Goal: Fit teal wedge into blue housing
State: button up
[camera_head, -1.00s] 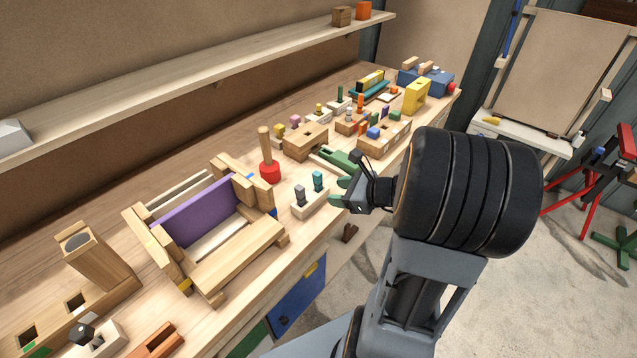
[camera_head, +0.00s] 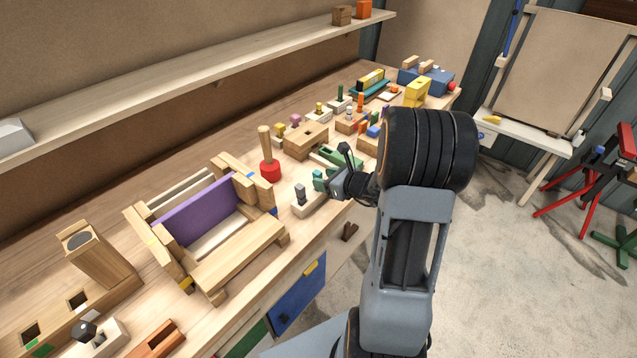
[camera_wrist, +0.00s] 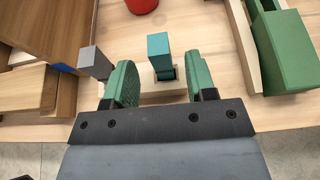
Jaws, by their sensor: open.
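The teal wedge (camera_wrist: 158,45) stands upright in a dark socket of a pale wooden holder (camera_wrist: 152,96). My gripper (camera_wrist: 160,72) is open, with one green finger on each side of the wedge's line and a gap to both. The wedge is a little beyond the fingertips and appears untouched. In the head view my gripper (camera_head: 325,182) is at the right end of the same holder (camera_head: 308,204) and partly hides the wedge. Small blue pieces (camera_head: 272,211) show on the wooden frame with the purple panel; I cannot tell whether they are the blue housing.
A grey peg (camera_wrist: 95,62) stands left of the wedge in the same holder. A red-based mallet (camera_head: 269,168) stands behind. A green block (camera_wrist: 287,50) lies close on the right. The wooden frame (camera_head: 235,262) fills the bench on the left.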

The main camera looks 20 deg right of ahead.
aim_at(320, 177)
jog(key=shift+x, duration=1.85)
grip_shut()
